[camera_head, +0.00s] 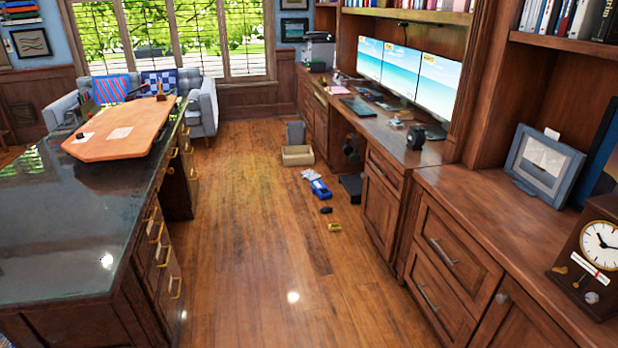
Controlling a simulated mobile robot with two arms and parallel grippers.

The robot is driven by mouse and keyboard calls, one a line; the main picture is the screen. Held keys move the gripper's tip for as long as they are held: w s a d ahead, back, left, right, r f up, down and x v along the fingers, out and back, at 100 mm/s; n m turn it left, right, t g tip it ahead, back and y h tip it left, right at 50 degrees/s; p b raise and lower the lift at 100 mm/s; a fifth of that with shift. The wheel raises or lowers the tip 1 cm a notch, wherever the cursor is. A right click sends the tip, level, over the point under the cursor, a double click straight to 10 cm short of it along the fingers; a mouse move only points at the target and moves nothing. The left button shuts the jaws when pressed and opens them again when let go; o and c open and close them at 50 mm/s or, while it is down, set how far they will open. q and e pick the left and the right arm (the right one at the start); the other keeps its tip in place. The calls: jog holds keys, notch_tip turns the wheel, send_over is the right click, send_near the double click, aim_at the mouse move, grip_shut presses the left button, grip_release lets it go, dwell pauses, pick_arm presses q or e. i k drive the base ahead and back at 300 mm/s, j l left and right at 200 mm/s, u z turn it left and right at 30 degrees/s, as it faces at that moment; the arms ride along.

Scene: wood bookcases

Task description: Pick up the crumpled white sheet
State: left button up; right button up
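A small whitish thing (309,174) lies on the wood floor in the middle distance, just behind a blue object (320,188). It could be a crumpled white sheet, but it is too small to be sure. A flat pale sheet (120,133) lies on the orange-brown board on the left desk; it does not look crumpled. Neither of my grippers shows in the head view.
An open tan box (298,155) and a grey bin (295,133) stand on the floor. A yellow item (334,227) and a small dark item (326,210) lie nearer. A dark-topped desk (60,235) bounds the left, wood cabinets (455,260) the right. The aisle's near floor is clear.

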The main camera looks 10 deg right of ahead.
aim_at(310, 175)
jog(key=i+l, duration=0.2)
jog(key=i, duration=1.5)
jog(key=i+l+z, duration=0.1)
jog(key=i, duration=1.6)
jog(key=i+j, duration=0.1)
jog(key=i, duration=2)
